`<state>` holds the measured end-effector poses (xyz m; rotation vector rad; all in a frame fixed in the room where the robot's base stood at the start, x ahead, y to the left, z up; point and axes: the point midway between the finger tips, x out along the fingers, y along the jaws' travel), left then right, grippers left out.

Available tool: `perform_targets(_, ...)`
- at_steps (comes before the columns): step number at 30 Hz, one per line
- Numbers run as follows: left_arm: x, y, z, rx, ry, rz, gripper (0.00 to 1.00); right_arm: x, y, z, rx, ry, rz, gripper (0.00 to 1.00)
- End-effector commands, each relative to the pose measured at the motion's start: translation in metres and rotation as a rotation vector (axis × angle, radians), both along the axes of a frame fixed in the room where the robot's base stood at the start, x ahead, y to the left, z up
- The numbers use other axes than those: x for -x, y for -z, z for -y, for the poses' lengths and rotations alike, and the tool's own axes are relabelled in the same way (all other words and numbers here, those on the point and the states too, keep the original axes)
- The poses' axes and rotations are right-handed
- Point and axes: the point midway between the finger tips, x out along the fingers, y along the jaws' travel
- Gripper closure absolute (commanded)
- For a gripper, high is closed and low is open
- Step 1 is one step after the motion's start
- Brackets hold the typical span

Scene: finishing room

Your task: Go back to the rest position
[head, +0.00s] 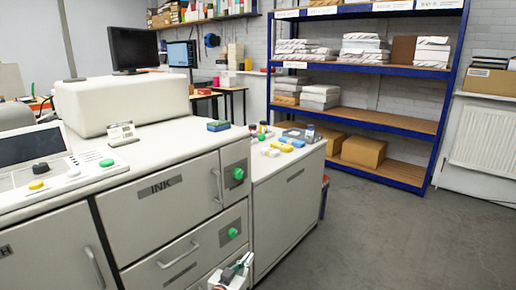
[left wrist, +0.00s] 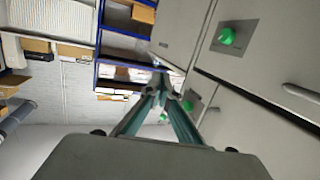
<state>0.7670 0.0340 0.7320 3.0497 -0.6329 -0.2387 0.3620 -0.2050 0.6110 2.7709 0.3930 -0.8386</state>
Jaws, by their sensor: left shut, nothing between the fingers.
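My left gripper (head: 238,272) is at the bottom of the head view, low in front of the grey machine's drawers. In the left wrist view my left gripper (left wrist: 165,88) points away with its teal fingers meeting at the tips, shut and empty. It is apart from the machine (head: 150,215), whose doors and green knobs show close on the right of the wrist view. My right gripper is not in view.
A machine door labelled INK (head: 175,190) has a green knob (head: 238,174). A lower cabinet (head: 285,195) holds small coloured items on top. A blue shelf unit (head: 365,115) with paper stacks and boxes stands behind. The grey floor (head: 400,240) at right is clear.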

Motion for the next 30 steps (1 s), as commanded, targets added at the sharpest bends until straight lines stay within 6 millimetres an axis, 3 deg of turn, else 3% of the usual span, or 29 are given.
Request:
perform_targets(1, 0.023, 0.018, -0.009, -0.005, -0.013, -0.025, 1.0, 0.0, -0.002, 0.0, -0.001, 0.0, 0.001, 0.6)
perform_targets(6, 0.095, 0.066, -0.04, -0.043, -0.048, -0.1, 1.0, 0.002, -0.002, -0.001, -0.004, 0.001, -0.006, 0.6)
perform_targets(15, 0.235, 0.116, -0.098, -0.139, -0.096, -0.231, 1.0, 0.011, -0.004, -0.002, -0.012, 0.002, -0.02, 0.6)
perform_targets(21, 0.329, 0.123, -0.136, -0.221, -0.107, -0.315, 1.0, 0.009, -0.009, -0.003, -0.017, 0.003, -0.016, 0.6)
perform_targets(24, 0.367, 0.119, -0.15, -0.259, -0.105, -0.348, 1.0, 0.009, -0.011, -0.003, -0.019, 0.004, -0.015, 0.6)
perform_targets(27, 0.394, 0.115, -0.16, -0.287, -0.101, -0.372, 1.0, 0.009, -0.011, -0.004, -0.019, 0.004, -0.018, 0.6)
perform_targets(30, 0.409, 0.111, -0.166, -0.304, -0.099, -0.385, 1.0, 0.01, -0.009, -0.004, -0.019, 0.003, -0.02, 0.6)
